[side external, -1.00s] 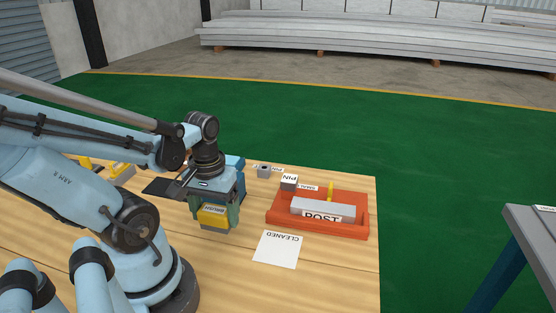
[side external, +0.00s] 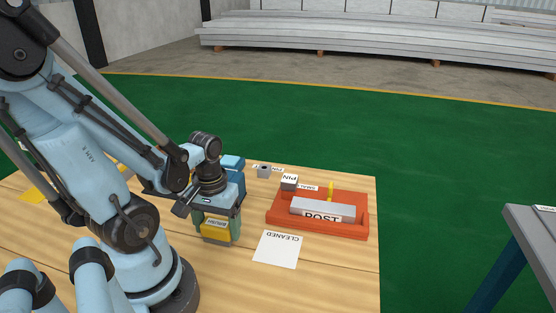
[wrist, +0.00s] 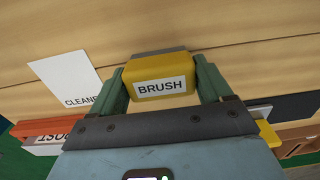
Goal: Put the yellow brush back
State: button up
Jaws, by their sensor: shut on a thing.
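The yellow brush (side external: 215,229) with a white BRUSH label is between the fingers of my gripper (side external: 218,226). In the wrist view the brush (wrist: 160,78) sits snugly between the two green fingers of my gripper (wrist: 160,85), its grey edge facing away from the palm. My gripper is shut on it. In the side view the brush is low over the wooden table, left of the white CLEANED card. I cannot tell whether its underside touches the table.
The white CLEANED card (side external: 278,249) lies flat on the table (side external: 330,275). An orange tray (side external: 318,232) holds a grey POST block (side external: 322,209) and a yellow piece. Front right table is clear.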

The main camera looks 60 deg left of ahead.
aim_at(217, 223)
jog(key=shift+f, duration=0.1)
jog(key=o, duration=0.9)
jog(key=shift+o, duration=0.2)
jog(key=shift+r, duration=6)
jog(key=w+d+m+t, duration=0.7)
jog(key=w+d+m, duration=0.2)
jog(key=w, duration=0.4)
jog(key=shift+r, duration=0.25)
jog(key=shift+a, duration=0.1)
